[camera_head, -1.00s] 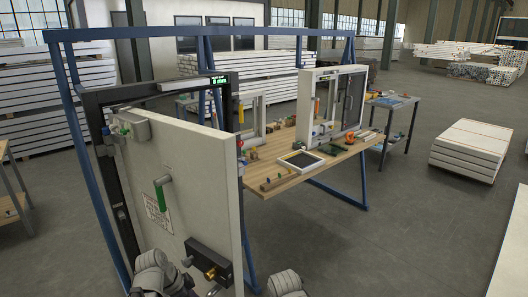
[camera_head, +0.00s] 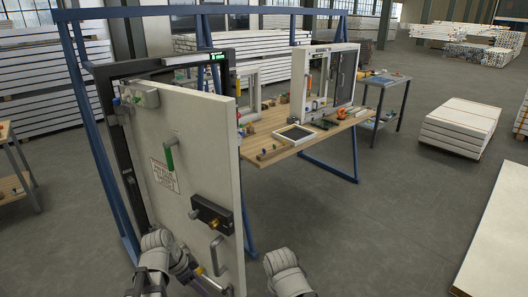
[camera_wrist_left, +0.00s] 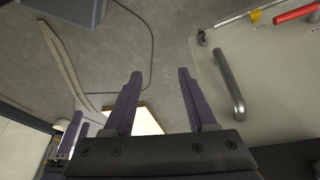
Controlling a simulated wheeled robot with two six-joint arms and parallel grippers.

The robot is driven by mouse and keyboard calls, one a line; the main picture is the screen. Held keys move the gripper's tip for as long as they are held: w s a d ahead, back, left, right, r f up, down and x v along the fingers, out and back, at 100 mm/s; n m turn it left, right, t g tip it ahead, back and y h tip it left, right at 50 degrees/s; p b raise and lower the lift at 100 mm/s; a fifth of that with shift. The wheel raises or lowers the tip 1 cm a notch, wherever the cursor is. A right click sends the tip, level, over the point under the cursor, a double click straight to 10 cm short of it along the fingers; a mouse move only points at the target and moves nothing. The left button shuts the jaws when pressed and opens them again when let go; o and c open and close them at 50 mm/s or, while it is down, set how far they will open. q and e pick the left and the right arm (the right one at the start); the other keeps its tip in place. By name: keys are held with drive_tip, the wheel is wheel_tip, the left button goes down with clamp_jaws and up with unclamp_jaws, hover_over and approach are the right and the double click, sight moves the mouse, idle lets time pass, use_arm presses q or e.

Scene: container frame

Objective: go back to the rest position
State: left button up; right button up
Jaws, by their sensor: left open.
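My left gripper (camera_head: 198,282) is low in the head view, partly hidden by my own arm, close to the lower part of a white door panel (camera_head: 200,170). In the left wrist view its two purple fingers (camera_wrist_left: 160,74) are spread apart with nothing between them. The door's metal pull handle (camera_head: 217,256) is beside the gripper; in the wrist view the handle (camera_wrist_left: 229,84) is to the right of the fingers, apart from them. Of my right arm, a grey link shows at the bottom of the head view. A purple finger-like part (camera_wrist_left: 72,135) at the wrist view's left may be my right gripper.
The door carries a black lock box (camera_head: 211,214) and a green-gripped lever (camera_head: 168,158), and hangs in a dark frame under a blue steel frame (camera_head: 200,12). A wooden workbench (camera_head: 262,140) with parts stands behind. The grey floor (camera_head: 380,220) to the right is open.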

use_arm(q)
drive_tip(key=s+d+n+g+y, duration=0.1)
drive_tip(key=s+d+n+y, duration=0.4)
drive_tip(key=d, duration=0.8)
drive_tip(key=shift+s+f+n+g, duration=0.4)
drive_tip(key=shift+s+n, duration=1)
drive_tip(key=shift+s, duration=0.7)
drive_tip(key=shift+d, duration=0.1)
